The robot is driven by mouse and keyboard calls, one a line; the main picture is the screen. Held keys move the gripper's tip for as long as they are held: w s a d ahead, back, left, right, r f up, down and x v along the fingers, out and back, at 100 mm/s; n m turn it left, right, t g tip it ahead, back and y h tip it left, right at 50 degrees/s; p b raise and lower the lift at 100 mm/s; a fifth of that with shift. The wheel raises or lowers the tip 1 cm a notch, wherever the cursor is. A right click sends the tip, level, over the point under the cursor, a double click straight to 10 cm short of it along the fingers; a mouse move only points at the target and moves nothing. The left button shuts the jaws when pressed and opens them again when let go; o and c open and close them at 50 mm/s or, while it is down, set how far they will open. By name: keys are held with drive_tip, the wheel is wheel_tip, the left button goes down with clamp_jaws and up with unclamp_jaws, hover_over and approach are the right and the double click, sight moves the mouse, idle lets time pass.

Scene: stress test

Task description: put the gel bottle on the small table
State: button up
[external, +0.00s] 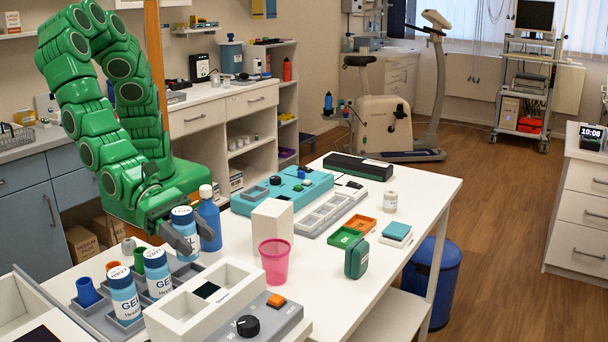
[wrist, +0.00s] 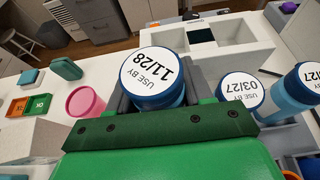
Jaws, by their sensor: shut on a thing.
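My gripper (external: 172,233) is shut on a white-and-blue gel bottle (external: 187,246) at the back of a grey compartment tray (external: 141,324). The bottle is upright. I cannot tell whether its base is clear of the tray. In the wrist view its round lid (wrist: 152,75) reads "USE BY 11/28", between my fingers. Two similar gel bottles stand in the tray, a front one (external: 124,297) and a middle one (external: 157,275); one lid (wrist: 240,93) reads 03/27. A low white surface (external: 385,312), perhaps the small table, shows beside the worktable's right side, partly hidden.
A blue bottle (external: 209,222) stands close behind the held one. A white block (external: 271,228), a pink cup (external: 275,262) and a white divided box (external: 205,303) crowd its right side. A green case (external: 357,258) stands near the worktable's right edge. A blue bin (external: 440,280) is beyond.

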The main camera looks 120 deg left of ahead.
sight(194, 259)
drive_tip(key=shift+f, duration=2.25)
drive_tip(key=shift+f, duration=0.25)
drive_tip(key=o, duration=1.3)
